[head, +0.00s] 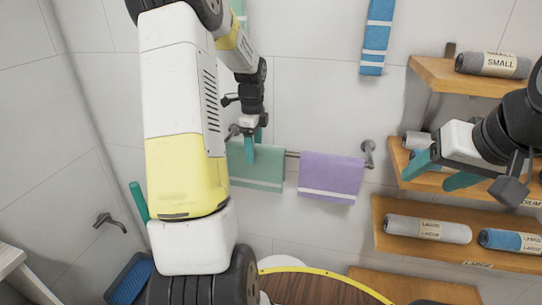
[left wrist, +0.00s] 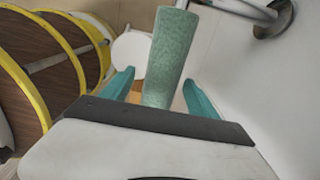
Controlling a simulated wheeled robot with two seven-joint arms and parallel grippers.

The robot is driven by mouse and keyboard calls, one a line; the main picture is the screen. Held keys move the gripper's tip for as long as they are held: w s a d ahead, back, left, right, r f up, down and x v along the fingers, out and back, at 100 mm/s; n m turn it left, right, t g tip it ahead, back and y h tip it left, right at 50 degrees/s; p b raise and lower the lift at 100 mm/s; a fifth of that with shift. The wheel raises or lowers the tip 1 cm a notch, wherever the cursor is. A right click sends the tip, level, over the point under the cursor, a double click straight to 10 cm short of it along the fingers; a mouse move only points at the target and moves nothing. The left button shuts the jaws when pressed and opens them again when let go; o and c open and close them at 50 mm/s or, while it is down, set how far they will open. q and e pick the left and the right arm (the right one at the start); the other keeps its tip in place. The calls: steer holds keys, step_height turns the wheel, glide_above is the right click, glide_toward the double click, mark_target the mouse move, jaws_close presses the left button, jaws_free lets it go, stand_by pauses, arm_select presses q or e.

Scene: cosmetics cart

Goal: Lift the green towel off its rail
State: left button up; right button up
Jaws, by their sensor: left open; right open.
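The green towel (head: 262,172) hangs folded over a metal rail (head: 292,154) on the tiled wall, left of a purple towel (head: 331,176). My left gripper (head: 253,150) is at the green towel's upper part, in front of the rail. In the left wrist view, the green towel (left wrist: 172,50) is seen edge-on between the two teal fingers of my left gripper (left wrist: 160,92). The fingers are open, with a gap on each side. My left arm hides part of the towel's left side in the head view. My right gripper (head: 438,172) is open and empty near the shelves.
Wooden shelves at right (head: 465,77) hold rolled towels, including a grey roll (head: 428,229). A blue towel (head: 375,40) hangs high on the wall. A round wooden top with a yellow rim (head: 315,288) is below. A metal spout (head: 108,221) is at left.

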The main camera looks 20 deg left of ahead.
mark_target(256, 159)
arm_select(q)
steer(key=f, duration=0.5)
steer(key=shift+w+d, duration=0.1)
steer(key=shift+d, duration=0.1)
jaws_close()
steer(key=shift+r, duration=0.1)
step_height(256, 159, up, 18)
steer(key=s+d, duration=0.1)
steer(key=s, duration=1.7)
steer(key=shift+r, duration=0.45)
